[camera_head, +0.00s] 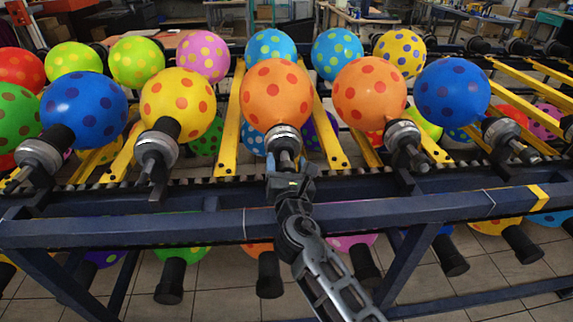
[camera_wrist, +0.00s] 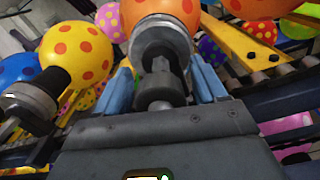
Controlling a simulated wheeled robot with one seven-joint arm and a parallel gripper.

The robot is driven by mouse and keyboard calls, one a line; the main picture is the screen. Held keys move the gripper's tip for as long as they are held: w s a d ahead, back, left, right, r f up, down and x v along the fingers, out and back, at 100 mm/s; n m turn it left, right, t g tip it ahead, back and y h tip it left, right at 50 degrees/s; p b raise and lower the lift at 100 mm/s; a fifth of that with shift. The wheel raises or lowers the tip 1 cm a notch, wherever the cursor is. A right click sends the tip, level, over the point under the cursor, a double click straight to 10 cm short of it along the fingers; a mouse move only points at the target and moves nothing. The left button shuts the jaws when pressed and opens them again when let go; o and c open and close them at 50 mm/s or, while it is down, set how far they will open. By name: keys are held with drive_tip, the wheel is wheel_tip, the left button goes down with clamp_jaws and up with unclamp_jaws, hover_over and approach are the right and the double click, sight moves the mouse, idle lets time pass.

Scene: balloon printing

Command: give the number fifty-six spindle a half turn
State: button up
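No number can be read on any spindle, so I cannot tell which is fifty-six. An orange balloon with red dots (camera_head: 277,95) sits on a metal-collared spindle (camera_head: 284,139) in the front row, in line with my gripper (camera_head: 284,172). In the wrist view, my gripper (camera_wrist: 160,68) has its two blue fingers apart, one on each side of this spindle's dark stub (camera_wrist: 160,85). The fingers appear open, with a gap beside the stub on the left. The orange balloon's top is cut off in the wrist view (camera_wrist: 160,12).
Neighbouring spindles carry a yellow balloon (camera_head: 178,104) on the left and another orange balloon (camera_head: 369,92) on the right. Yellow bars (camera_head: 229,120) lie between spindles. More balloons hang below.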

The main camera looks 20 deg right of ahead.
drive_tip(key=c, duration=1)
drive_tip(key=shift+o, duration=0.2)
drive_tip(key=shift+m, duration=0.3)
drive_tip(key=m+b, duration=0.2)
drive_tip(key=m, duration=0.2)
drive_tip(key=shift+f, duration=0.15)
drive_tip(key=m+b, duration=0.3)
drive_tip(key=m, duration=0.1)
drive_tip(key=shift+d+f+m, duration=0.1)
drive_tip(key=shift+d+m, duration=0.05)
drive_tip(key=shift+m, duration=0.15)
drive_tip(key=m+b, duration=0.3)
drive_tip(key=m, duration=0.1)
drive_tip(key=shift+d+m+b, duration=0.1)
drive_tip(key=shift+m+b, duration=1.3)
drive_tip(key=shift+m, duration=0.8)
